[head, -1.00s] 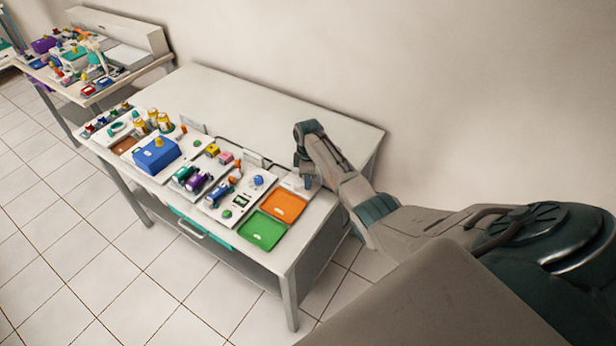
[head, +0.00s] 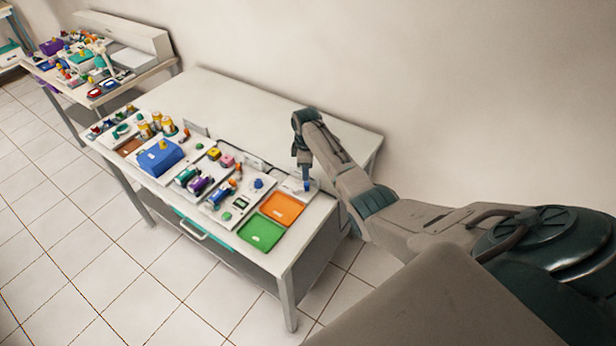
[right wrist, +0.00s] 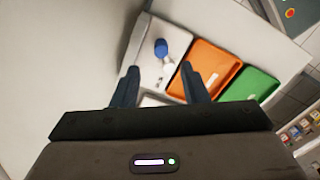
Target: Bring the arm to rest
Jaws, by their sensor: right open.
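My right gripper (head: 304,164) is above the right back part of the near table (head: 275,103), over a small white tray (head: 290,184). In the right wrist view its two dark fingers (right wrist: 160,84) are spread, with nothing between them. A small blue and white item shows just below the gripper (head: 307,185). In the right wrist view its blue part (right wrist: 161,47) and white part (right wrist: 168,68) are on the white tray (right wrist: 143,52), beyond the fingertips. My left gripper is not in view.
An orange tray (head: 282,208) and a green tray (head: 261,233) lie in front of the gripper. A blue box (head: 158,158) and several small items fill the table's front left. The back of the table is bare, against a wall. A second cluttered table (head: 70,80) stands far left.

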